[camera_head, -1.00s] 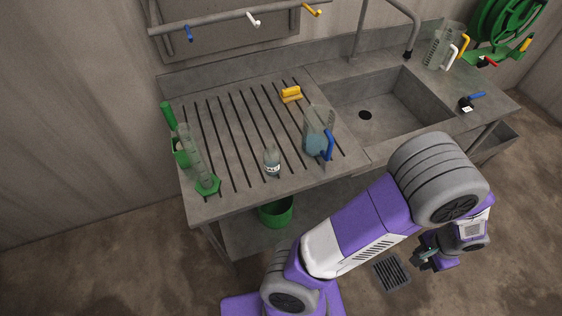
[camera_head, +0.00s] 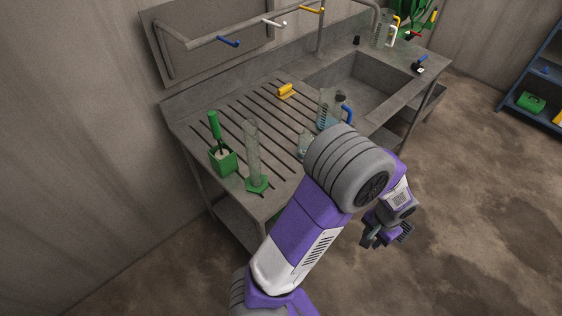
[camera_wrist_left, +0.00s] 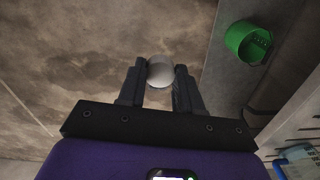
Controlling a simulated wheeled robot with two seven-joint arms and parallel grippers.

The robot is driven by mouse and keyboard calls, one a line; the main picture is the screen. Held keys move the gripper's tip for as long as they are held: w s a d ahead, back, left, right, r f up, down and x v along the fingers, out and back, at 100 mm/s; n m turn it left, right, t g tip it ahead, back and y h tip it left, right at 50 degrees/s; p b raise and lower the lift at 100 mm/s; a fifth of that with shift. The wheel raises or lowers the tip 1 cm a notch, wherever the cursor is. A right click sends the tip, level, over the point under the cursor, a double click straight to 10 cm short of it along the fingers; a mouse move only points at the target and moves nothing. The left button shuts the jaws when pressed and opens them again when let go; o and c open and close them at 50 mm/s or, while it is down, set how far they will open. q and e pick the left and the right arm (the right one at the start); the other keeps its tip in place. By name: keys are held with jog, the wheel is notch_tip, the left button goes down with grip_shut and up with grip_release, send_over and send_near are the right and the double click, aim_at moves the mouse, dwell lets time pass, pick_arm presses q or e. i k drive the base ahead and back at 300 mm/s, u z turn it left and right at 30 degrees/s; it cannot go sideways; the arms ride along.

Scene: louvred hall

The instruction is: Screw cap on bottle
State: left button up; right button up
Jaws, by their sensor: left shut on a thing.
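The small clear bottle (camera_head: 304,145) stands upright on the slotted drainboard (camera_head: 232,120) of the grey sink unit. My arm's elbow hides its lower right part, and I cannot make out its top clearly. My left gripper (camera_head: 372,240) hangs in front of the counter, right of the bottle and apart from it. In the left wrist view my left gripper (camera_wrist_left: 160,75) is shut on a round, pale grey cap (camera_wrist_left: 160,71), held between the fingertips above the floor. My right gripper is in neither view.
A jug with blue liquid (camera_head: 326,112) stands beside the bottle. A clear cylinder on a green foot (camera_head: 254,155), a green brush holder (camera_head: 222,160) and a yellow block (camera_head: 285,90) are on the drainboard. A green bucket (camera_wrist_left: 238,38) shows in the wrist view.

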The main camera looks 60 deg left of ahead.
aim_at(306, 138)
jog(key=k, duration=0.35)
jog(key=u, duration=1.4)
